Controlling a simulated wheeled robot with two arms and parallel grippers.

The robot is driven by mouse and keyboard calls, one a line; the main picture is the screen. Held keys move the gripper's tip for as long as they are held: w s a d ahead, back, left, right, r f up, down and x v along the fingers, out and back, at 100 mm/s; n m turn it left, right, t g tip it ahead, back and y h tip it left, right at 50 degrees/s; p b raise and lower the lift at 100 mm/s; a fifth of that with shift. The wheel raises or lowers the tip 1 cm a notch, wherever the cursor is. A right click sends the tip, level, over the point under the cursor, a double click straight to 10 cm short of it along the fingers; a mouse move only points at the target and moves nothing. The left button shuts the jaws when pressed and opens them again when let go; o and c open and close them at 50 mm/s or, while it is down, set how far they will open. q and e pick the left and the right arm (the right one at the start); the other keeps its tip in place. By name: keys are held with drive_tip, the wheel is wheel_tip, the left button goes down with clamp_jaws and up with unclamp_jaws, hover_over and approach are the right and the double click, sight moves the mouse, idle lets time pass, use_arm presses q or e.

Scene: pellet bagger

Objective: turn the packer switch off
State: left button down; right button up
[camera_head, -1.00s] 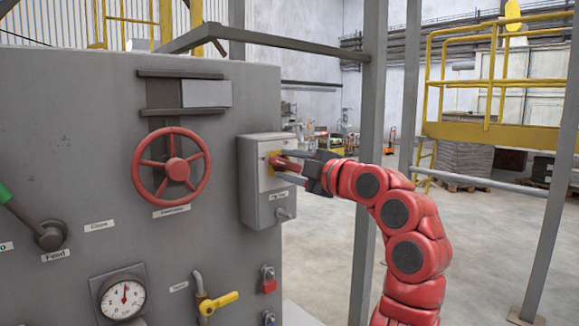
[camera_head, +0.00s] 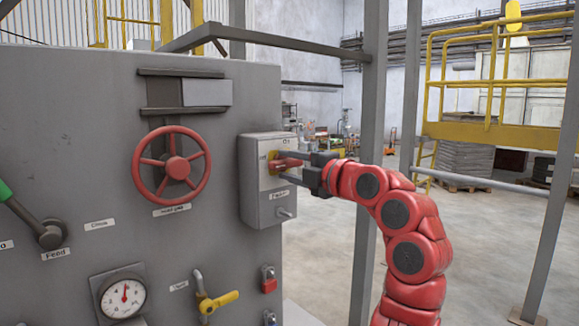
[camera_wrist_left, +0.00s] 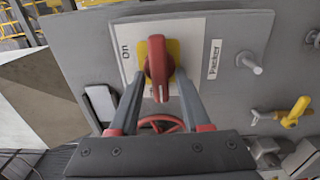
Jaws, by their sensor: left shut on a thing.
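The packer switch (camera_head: 284,163) is a red handle on a yellow plate, on a grey box at the machine's right edge. It also shows in the left wrist view (camera_wrist_left: 158,68), with "On" to its left and "Packer" to its right. The handle's white-marked end points down there, toward the red wheel and a partly hidden label; in the head view the handle lies roughly level. My left gripper (camera_head: 291,167) is shut on the handle, its fingers on either side, as the left wrist view (camera_wrist_left: 157,100) shows. My right gripper is out of view.
A red handwheel (camera_head: 172,170) is left of the box. A small grey toggle (camera_head: 284,213) sits below the switch. A yellow valve handle (camera_head: 219,302), a red padlock (camera_head: 268,285) and a gauge (camera_head: 123,297) are lower. A grey post (camera_head: 367,200) stands behind my arm.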

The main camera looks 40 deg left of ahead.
use_arm(q)
drive_tip(key=shift+f, duration=0.1)
drive_tip(key=c, duration=0.7)
unclamp_jaws()
drive_tip(key=d+b, duration=0.1)
drive_tip(key=d, duration=0.4)
drive_tip(key=s+d+b, duration=0.1)
drive_tip(key=d, duration=0.5)
drive_tip(key=d+b, duration=0.1)
drive_tip(key=d, duration=0.5)
drive_tip(key=shift+s+d+b, duration=0.15)
drive_tip(key=shift+s+b, duration=0.15)
